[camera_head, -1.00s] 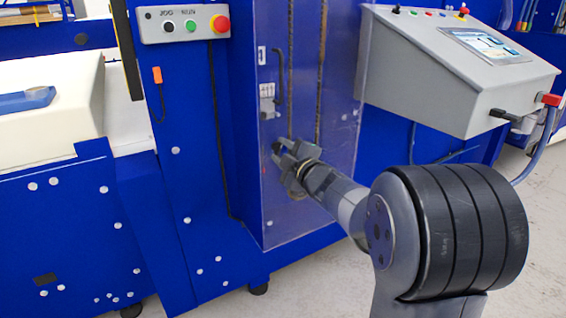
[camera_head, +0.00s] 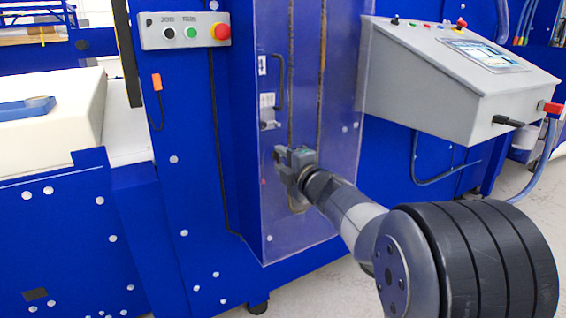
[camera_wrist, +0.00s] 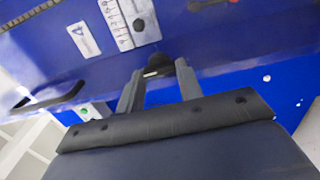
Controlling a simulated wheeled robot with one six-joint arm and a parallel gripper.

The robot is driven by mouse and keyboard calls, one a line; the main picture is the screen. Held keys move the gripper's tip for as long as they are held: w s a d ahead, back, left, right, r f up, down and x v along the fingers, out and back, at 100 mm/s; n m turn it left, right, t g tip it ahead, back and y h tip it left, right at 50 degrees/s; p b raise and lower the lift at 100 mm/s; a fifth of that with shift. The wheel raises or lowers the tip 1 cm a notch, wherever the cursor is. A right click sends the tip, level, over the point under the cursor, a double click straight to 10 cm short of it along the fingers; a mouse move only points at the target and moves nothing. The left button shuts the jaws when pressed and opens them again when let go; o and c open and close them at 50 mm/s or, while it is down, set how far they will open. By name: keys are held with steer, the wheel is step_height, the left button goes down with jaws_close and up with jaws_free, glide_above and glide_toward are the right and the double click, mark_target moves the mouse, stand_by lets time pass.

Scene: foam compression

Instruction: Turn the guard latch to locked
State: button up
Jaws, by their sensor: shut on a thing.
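The guard latch shows as a black knob (camera_wrist: 158,64) on the blue-tinted guard panel (camera_head: 272,215). My gripper (camera_head: 279,166) is at the lower middle of this panel. In the wrist view its two fingers (camera_wrist: 157,75) stand on either side of the knob, shut on it. In the head view my gripper hides most of the latch, so I cannot tell which way it points.
A black handle (camera_head: 280,80) and a small label plate (camera_head: 267,110) are on the panel above my gripper. A grey console (camera_head: 450,80) juts out at the right. A button box with a red stop button (camera_head: 221,31) is at upper left.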

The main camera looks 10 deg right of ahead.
steer(key=o, duration=1)
steer(key=p+v, duration=0.2)
steer(key=v, duration=0.8)
steer(key=shift+s+d, duration=0.1)
steer(key=shift+s, duration=0.3)
